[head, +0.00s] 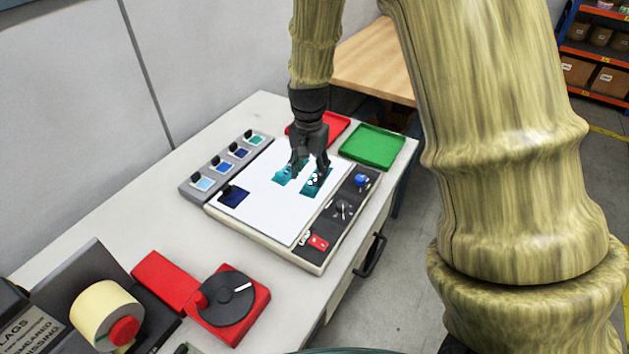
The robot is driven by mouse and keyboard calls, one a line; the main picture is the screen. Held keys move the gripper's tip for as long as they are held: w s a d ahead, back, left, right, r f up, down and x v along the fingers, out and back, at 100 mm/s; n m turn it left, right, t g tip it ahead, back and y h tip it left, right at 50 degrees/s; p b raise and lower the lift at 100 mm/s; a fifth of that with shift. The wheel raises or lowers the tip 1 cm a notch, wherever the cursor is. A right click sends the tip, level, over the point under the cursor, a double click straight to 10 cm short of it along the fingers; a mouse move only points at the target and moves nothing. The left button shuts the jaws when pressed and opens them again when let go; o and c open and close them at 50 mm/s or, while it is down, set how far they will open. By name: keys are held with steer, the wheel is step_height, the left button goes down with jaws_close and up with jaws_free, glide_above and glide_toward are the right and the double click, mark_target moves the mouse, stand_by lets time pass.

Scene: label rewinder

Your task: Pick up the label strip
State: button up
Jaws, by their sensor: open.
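Teal printed pieces lie on the white panel (262,211) of the device on the bench. One teal piece with dark and white marks (313,187) is on the right, and another teal patch (282,175) shows to its left. I cannot tell whether they are one label strip partly hidden by my gripper or separate pieces. My gripper (307,176) is open and points down right over these teal pieces. Its fingers partly cover them, and I cannot tell whether the fingertips touch the panel.
A dark blue square (234,196) is at the panel's left. A grey rack with colour samples (224,164) stands behind it. A red tray (331,128) and green tray (372,146) lie beyond. Knobs (343,209) line the front right. A red unit with a black disc (229,299) stands nearer.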

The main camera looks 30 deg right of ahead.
mark_target(309, 181)
steer(key=f, duration=0.1)
steer(key=f+p, duration=0.1)
steer(key=f, duration=0.1)
steer(key=shift+s+a, duration=0.15)
steer(key=shift+s, duration=0.05)
steer(key=shift+w+f, duration=0.15)
steer(key=shift+f, duration=0.15)
steer(key=shift+s+f, duration=0.25)
steer(key=shift+w+f, duration=0.1)
steer(key=c, duration=1)
